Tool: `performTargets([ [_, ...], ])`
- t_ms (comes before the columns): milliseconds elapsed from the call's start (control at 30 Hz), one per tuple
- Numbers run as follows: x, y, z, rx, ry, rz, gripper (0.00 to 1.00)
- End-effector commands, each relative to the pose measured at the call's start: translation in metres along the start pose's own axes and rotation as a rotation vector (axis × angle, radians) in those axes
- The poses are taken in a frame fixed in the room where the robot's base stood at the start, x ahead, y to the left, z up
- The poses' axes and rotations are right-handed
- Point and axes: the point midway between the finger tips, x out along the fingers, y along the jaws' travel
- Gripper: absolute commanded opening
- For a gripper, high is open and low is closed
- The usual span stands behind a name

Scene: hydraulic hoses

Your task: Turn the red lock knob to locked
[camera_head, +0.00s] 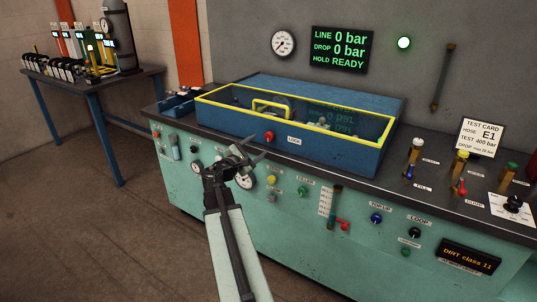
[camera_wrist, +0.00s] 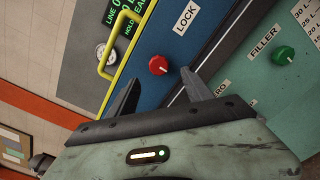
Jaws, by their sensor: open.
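The red lock knob (camera_head: 269,136) is on the front face of the blue box (camera_head: 340,152), left of a white LOCK label (camera_head: 294,140). In the wrist view the red knob (camera_wrist: 158,65) shows above and between my two fingertips, with a pale pointer mark on it. My gripper (camera_head: 250,152) is open and empty, in front of the bench and a little below and left of the knob. In the wrist view my gripper (camera_wrist: 162,85) appears apart from the knob. The box's yellow-framed clear lid (camera_head: 290,113) lies closed, with a yellow handle (camera_head: 272,106).
A green display (camera_head: 342,49) reads LINE 0 bar, DROP 0 bar, HOLD READY. The green bench front carries a gauge (camera_head: 245,181), a yellow knob (camera_head: 271,180) and a green knob (camera_head: 302,191) below the box. Valve levers and a test card (camera_head: 480,138) are at right. A side table (camera_head: 95,80) stands at left.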

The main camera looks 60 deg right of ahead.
Motion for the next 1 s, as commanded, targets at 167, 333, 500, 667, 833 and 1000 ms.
performTargets([
  [167,0.004,0.002,0.003,-0.008,-0.004,0.004,0.59],
  [333,0.023,0.002,0.002,-0.006,-0.005,0.002,0.59],
  [500,0.056,0.002,0.002,-0.005,-0.006,0.001,0.59],
  [667,0.077,0.002,0.002,-0.004,-0.005,0.001,0.59],
  [833,0.080,0.001,0.003,-0.004,-0.004,0.002,0.59],
  [1000,0.079,0.001,0.003,-0.004,-0.004,0.001,0.34],
])
